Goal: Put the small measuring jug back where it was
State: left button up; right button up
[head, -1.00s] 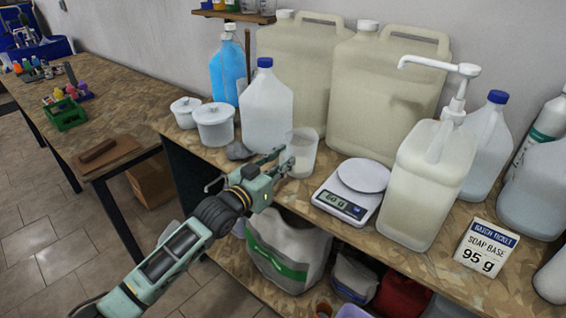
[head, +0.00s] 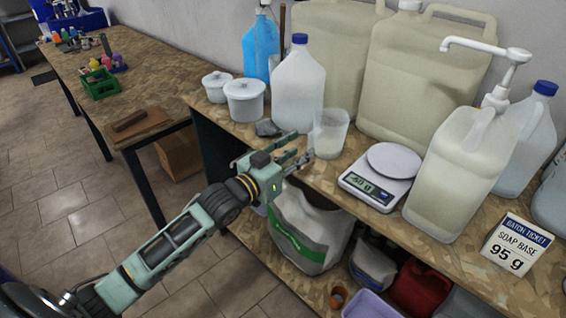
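The small measuring jug (head: 330,134), a clear cup with a whitish lower part, stands upright on the chipboard bench, left of the kitchen scale (head: 381,176). The scale's round plate (head: 394,159) is empty; its small digits are hard to read. My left gripper (head: 306,151) is at the bench's front edge, just left of and in front of the jug. Its fingers are apart, pointing at the jug, with nothing between them. A small gap seems to separate the fingertips from the jug. My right gripper is not in view.
A grey lump (head: 268,128), two lidded white tubs (head: 244,100) and a blue-capped jug (head: 298,88) stand left and behind. Large canisters (head: 420,80) line the wall. A pump bottle (head: 460,165) and a batch ticket (head: 517,245) reading 95 g stand right. A lower shelf holds bags.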

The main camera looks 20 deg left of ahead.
pick_arm(q)
jog(key=v, duration=0.6)
jog(key=shift+b, duration=0.35)
jog(key=shift+s, duration=0.1)
jog(key=s+a+f+n+g+y, duration=0.15)
jog(key=a+f, duration=0.25)
jog(key=f, duration=1)
jog(key=s+a+f+n+g+y, duration=0.1)
jog(key=a+f+g+y, duration=0.25)
jog(key=f, duration=1.05)
jog(key=s+f+g, duration=0.1)
jog(key=s+f, duration=0.3)
jog(key=f, duration=0.3)
jog(key=s+f+g, duration=0.2)
jog(key=s+f, duration=0.3)
jog(key=f, duration=0.3)
jog(key=s+d+f+g, duration=0.3)
jog(key=s+f+g, duration=0.1)
jog(key=s+f, duration=1.35)
jog(key=s+d+f+g, duration=0.2)
jog(key=s+d, duration=0.1)
jog(key=s, duration=0.7)
jog(key=s+d+f+m+g, duration=0.1)
jog(key=s+d+f+g, duration=0.1)
jog(key=s, duration=0.7)
jog(key=shift+s+d+f+y, duration=0.3)
jog(key=shift+s+d+f, duration=0.15)
jog(key=shift+d, duration=0.2)
jog(key=shift+w, duration=0.1)
